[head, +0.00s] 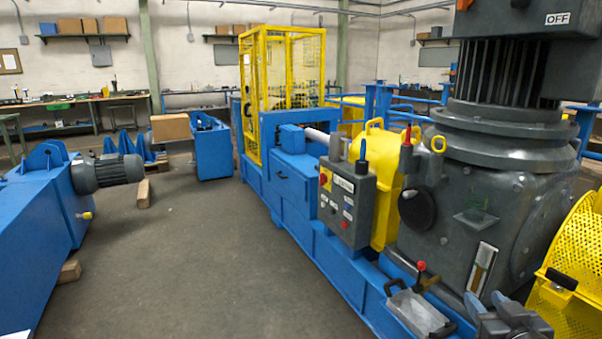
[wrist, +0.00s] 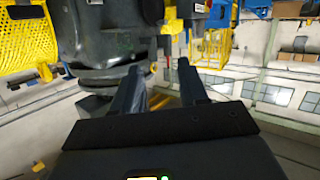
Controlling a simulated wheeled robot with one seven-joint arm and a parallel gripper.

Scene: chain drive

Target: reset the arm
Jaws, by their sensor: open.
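My gripper (wrist: 160,82) shows in the wrist view, with its two dark fingers apart and nothing held between them. That view is turned over, with the machinery hanging from its upper edge. The fingers point toward the large dark grey gear housing (wrist: 105,45) and the blue frame beside it. I cannot tell the exact gap between the fingertips and the machine.
In the head view the grey gear housing (head: 480,200) stands at right, beside a control box (head: 347,204) and a yellow perforated guard (head: 575,285). A red-knobbed lever (head: 421,268) stands low in front. A blue machine (head: 45,225) is at left. The floor (head: 195,260) between is clear.

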